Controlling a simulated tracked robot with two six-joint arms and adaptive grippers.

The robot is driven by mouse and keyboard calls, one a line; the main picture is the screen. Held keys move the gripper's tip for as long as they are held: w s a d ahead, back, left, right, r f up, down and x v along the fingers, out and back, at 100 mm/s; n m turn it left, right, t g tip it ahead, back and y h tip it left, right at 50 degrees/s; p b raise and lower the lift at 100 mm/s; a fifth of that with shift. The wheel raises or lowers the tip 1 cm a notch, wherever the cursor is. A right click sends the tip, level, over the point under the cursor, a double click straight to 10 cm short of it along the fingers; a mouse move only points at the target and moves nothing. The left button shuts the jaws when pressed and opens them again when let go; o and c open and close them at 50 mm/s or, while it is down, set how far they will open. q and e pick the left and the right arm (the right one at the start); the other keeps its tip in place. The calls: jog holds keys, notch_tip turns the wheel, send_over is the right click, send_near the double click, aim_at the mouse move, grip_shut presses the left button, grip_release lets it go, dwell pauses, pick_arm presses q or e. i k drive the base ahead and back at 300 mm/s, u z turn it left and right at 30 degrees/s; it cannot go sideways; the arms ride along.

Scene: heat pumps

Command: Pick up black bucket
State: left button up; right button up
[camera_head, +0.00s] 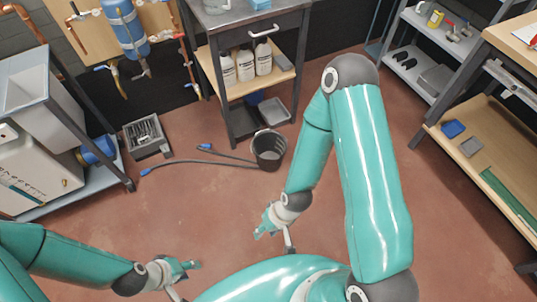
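The black bucket (269,150) stands upright on the red-brown floor in the middle of the view, its open top facing up. My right gripper (264,225) is in front of the bucket, apart from it, nearer to me. My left gripper (190,268) is further to the left and lower in the picture, well away from the bucket. Both grippers are small and seen at an angle, so I cannot tell if their fingers are open or shut. I see nothing held in either.
A dark hose with blue ends (195,163) lies on the floor left of the bucket. A grey crate (147,138) stands further left. Behind the bucket is a shelf cart (262,85) with white bottles. A workbench (490,150) stands at the right. Open floor lies in front of the bucket.

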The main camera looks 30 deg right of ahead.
aim_at(270, 147)
jog(key=z, duration=0.55)
jog(key=k, duration=1.3)
jog(key=z, duration=0.8)
jog(key=i, duration=1.1)
jog(key=u, duration=0.3)
jog(key=i, duration=1.4)
jog(key=u, duration=1.05)
jog(key=i, duration=0.5)
jog(key=u, duration=0.35)
jog(key=k, duration=0.9)
jog(key=u, duration=0.15)
jog(key=i, duration=0.45)
jog(key=u, duration=0.05)
